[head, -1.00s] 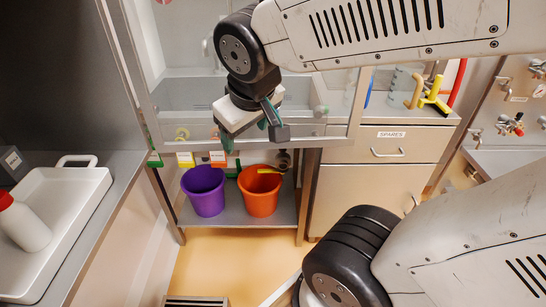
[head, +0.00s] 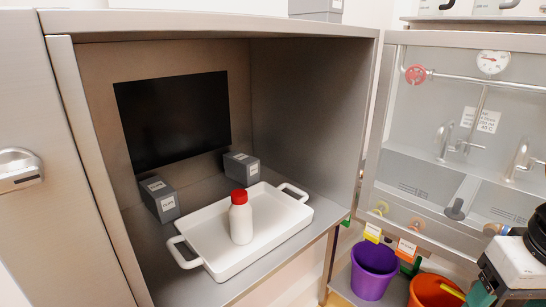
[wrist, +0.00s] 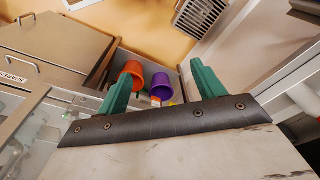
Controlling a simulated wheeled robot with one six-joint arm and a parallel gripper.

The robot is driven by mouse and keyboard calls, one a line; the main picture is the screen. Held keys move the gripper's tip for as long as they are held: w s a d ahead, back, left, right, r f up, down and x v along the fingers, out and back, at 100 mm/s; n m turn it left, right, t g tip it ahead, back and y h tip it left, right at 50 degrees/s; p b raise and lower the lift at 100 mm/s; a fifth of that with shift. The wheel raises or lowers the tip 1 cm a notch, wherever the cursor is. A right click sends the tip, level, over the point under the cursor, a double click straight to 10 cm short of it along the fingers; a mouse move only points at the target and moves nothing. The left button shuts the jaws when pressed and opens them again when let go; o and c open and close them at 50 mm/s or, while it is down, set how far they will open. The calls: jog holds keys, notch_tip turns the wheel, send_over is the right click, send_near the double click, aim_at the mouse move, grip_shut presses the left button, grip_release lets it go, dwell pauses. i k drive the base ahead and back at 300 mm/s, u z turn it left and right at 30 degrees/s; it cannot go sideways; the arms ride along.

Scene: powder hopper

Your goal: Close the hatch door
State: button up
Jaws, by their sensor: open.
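The hatch (head: 310,95) is a steel box with its front open. A clear panel in a metal frame (head: 376,130) stands swung out at its right side in the head view; it looks like the hatch door, open. Its right end is out of frame. My gripper (head: 505,298) is at the lower right corner of the head view, in front of the panel's lower part. The wrist view shows its two green fingers (wrist: 160,76) spread apart with nothing between them. I cannot tell whether it touches the panel.
A white tray (head: 190,238) with a red-capped bottle (head: 241,218) and two grey blocks sit inside the hatch. A steel panel with a handle (head: 18,168) is at left. Purple (head: 373,272) and orange (head: 432,292) buckets stand low behind the clear panel.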

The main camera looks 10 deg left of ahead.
aim_at(533, 43)
jog(key=k, duration=0.9)
jog(key=z, duration=1.15)
jog(key=i, duration=1)
jog(key=z, duration=0.15)
